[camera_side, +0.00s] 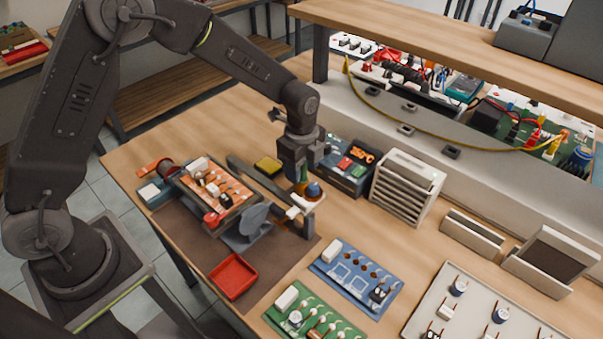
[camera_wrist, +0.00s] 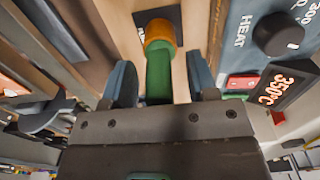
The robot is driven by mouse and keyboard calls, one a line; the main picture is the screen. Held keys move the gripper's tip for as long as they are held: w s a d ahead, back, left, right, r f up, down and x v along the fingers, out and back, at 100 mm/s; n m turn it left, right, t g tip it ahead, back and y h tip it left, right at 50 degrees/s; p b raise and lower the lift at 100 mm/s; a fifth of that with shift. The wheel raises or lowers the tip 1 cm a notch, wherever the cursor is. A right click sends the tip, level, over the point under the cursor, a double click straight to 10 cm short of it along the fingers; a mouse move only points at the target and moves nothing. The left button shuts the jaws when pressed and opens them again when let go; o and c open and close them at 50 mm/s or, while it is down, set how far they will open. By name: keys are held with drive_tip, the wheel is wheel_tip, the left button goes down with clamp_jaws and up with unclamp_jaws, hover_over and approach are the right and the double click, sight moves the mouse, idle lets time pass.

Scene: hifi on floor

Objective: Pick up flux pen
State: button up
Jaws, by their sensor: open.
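The flux pen, a green cylinder with an orange end, shows in the wrist view (camera_wrist: 159,75) between my two fingers. My gripper (camera_wrist: 161,78) is open, with a visible gap on each side of the pen. In the side view my gripper (camera_side: 303,166) points down over the bench, just left of the soldering station. Only a small orange and green part of the pen (camera_side: 303,173) shows below it there. My gripper hides the rest.
The soldering station (camera_side: 347,166) with a 350°C display stands close to the right of my gripper. A white vented box (camera_side: 407,186) is beyond it. A board holder (camera_side: 273,198), a red tray (camera_side: 233,276) and a blue circuit board (camera_side: 356,277) lie nearer the front.

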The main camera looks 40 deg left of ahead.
drive_tip(key=c, duration=0.9)
drive_tip(key=shift+r, duration=0.1)
drive_tip(key=shift+r, duration=0.65)
wheel_tip(320, 180, up, 3)
drive_tip(key=shift+f, duration=0.1)
drive_tip(key=s+a+r, duration=0.1)
drive_tip(key=a+r, duration=0.1)
drive_tip(key=a, duration=0.1)
drive_tip(key=s+a+r, duration=0.1)
drive_tip(key=a+r, duration=0.1)
drive_tip(key=a, duration=0.2)
drive_tip(key=s+a+r, duration=0.1)
drive_tip(key=a+r, duration=0.1)
drive_tip(key=a, duration=0.2)
drive_tip(key=shift+s+a+r, duration=0.1)
drive_tip(key=shift+a+r, duration=0.05)
drive_tip(key=shift+r, duration=0.25)
